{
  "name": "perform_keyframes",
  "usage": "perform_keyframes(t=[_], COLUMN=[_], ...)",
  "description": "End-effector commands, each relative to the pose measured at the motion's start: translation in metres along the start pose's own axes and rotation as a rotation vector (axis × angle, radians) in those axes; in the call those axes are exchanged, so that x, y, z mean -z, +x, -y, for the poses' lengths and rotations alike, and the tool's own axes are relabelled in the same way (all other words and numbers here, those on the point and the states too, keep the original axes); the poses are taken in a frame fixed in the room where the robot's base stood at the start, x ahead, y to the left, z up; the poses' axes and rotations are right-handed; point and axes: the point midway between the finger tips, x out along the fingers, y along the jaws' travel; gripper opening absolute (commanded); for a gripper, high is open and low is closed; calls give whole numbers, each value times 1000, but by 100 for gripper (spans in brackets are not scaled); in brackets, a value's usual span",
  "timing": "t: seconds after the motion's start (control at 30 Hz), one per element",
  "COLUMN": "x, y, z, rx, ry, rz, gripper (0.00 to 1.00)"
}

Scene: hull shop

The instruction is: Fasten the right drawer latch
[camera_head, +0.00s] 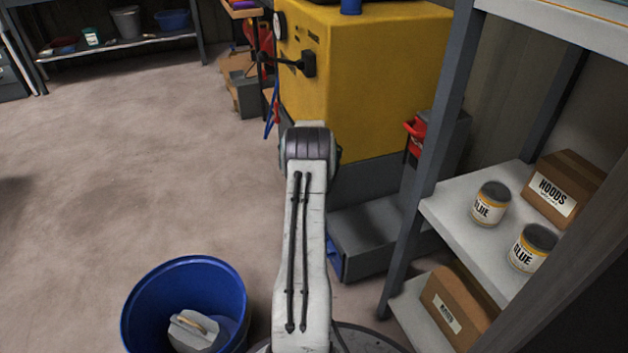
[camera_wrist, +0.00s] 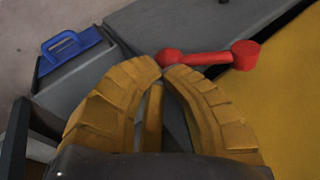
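A red lever (camera_wrist: 212,56) with a round knob at each end lies across a dark grey surface beside the yellow panel in the wrist view. I take it for the drawer latch. My gripper (camera_wrist: 163,68) has its curved yellow fingers drawn together, with the tips almost meeting at the lever's left knob. No gripped thing shows between them; contact with the knob cannot be told. A grey drawer with a blue handle (camera_wrist: 70,46) shows at upper left. In the head view my arm hides my gripper. A red part (camera_head: 414,138) shows right of the yellow cabinet (camera_head: 365,75).
A shelf rack (camera_head: 437,150) with cans and cardboard boxes stands close on the right. A blue bin (camera_head: 135,305) is at lower left. A grey drawer (camera_head: 380,240) juts out low below the cabinet. The floor at left is open.

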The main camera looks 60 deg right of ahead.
Motion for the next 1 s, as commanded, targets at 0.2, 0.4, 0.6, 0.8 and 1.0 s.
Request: perform_keyframes(t=[0.2, 0.4, 0.6, 0.8, 1.0], x=[0, 0, -1, -4, -4], y=[0, 0, 6, 19, 19], z=[0, 0, 0, -6, -6], rx=[0, 0, -2, 1, 0], ry=[0, 0, 0, 0, 0], rz=[0, 0, 2, 1, 1], gripper=[0, 0, 0, 0, 0])
